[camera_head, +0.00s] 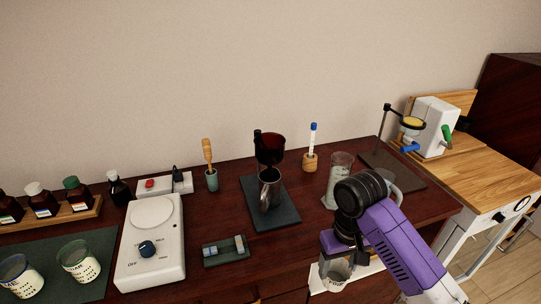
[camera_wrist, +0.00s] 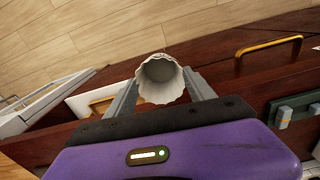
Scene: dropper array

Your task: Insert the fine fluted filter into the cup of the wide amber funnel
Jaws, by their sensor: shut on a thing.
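The fine fluted filter (camera_wrist: 160,84) is a white, wavy-rimmed paper cone. In the wrist view it sits between the two fingers of my gripper (camera_wrist: 163,88), which are shut on it, with its opening facing the camera. In the head view my gripper (camera_head: 338,262) is at the lower right, in front of the bench's front edge, and the filter (camera_head: 336,276) shows pale below it. The wide amber funnel (camera_head: 271,148) is a dark red-brown cup on a stand at the back middle of the bench, well apart from the filter. The funnel's inside is mostly hidden.
A metal jug (camera_head: 270,190) stands below the funnel on a dark mat (camera_head: 286,216). A glass beaker (camera_head: 340,172) stands to the right, near my arm. A white scale-like device (camera_head: 150,255) and a small green tray (camera_head: 226,258) lie left. A yellow drawer handle (camera_wrist: 268,46) shows in the wrist view.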

